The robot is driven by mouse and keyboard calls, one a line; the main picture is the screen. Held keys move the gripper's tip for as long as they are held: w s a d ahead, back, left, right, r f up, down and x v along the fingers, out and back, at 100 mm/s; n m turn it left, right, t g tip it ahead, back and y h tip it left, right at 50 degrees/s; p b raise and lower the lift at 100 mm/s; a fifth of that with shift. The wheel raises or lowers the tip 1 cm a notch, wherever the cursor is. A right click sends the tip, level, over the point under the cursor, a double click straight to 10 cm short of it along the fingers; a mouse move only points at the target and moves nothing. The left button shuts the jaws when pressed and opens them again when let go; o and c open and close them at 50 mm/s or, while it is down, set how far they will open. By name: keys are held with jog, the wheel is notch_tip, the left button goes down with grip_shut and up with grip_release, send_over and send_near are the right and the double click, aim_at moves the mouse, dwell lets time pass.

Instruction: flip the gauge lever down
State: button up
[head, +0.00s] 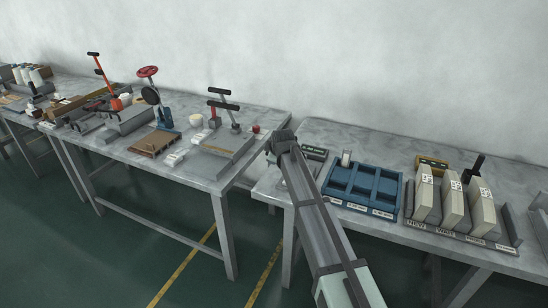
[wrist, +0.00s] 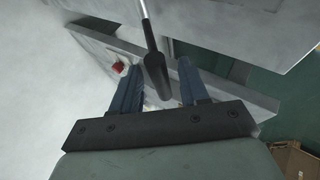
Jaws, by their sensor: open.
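A dark lever handle (wrist: 153,70) on a thin metal rod shows in the wrist view, between the two blue fingers of my gripper (wrist: 159,66). The fingers are apart, with a gap visible on each side of the handle. How deep the handle sits between them, I cannot tell. In the head view, a stand with two black-handled levers (head: 223,105) is on the middle table, left of my gripper (head: 280,142). Whether one of these is the handle in the wrist view, I cannot tell. My fingers are not clear in the head view.
A red button (head: 256,128) is at the middle table's right end. A red-wheeled press (head: 147,72) and an orange lever (head: 104,75) stand farther left. On the right table are a blue tray (head: 362,186) and several upright pale blocks (head: 453,200). A gap separates the tables.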

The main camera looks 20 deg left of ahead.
jog(key=v, duration=1.1)
jog(key=shift+s+r, duration=0.25)
jog(key=shift+s, duration=0.05)
jog(key=shift+d, duration=0.15)
